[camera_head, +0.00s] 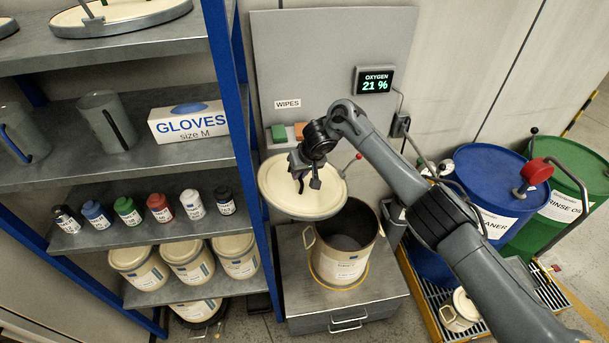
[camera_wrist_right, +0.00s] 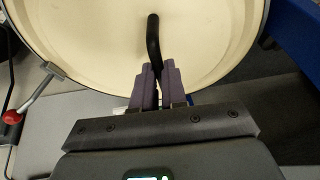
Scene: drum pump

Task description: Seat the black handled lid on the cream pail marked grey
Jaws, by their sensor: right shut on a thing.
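The lid (camera_head: 275,190) is a round cream disc with a grey rim and a black handle. My right gripper (camera_head: 305,184) is shut on the handle and holds the lid above and to the upper left of the open pail, apart from it. In the right wrist view the fingers (camera_wrist_right: 160,88) grip the lower end of the black handle (camera_wrist_right: 153,42), and the cream lid face (camera_wrist_right: 100,45) fills the top. The cream pail (camera_head: 338,265) stands upright and open on the grey cabinet top, with a dark interior; its label is too small to read. My left gripper is not in view.
A blue-posted shelf (camera_head: 228,80) stands close left of the lid, with bottles, a gloves box (camera_head: 188,122) and lidded pails (camera_head: 187,262). A grey panel with an oxygen display (camera_head: 374,80) is behind. Blue (camera_head: 485,170) and green drums (camera_head: 570,185) stand at right.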

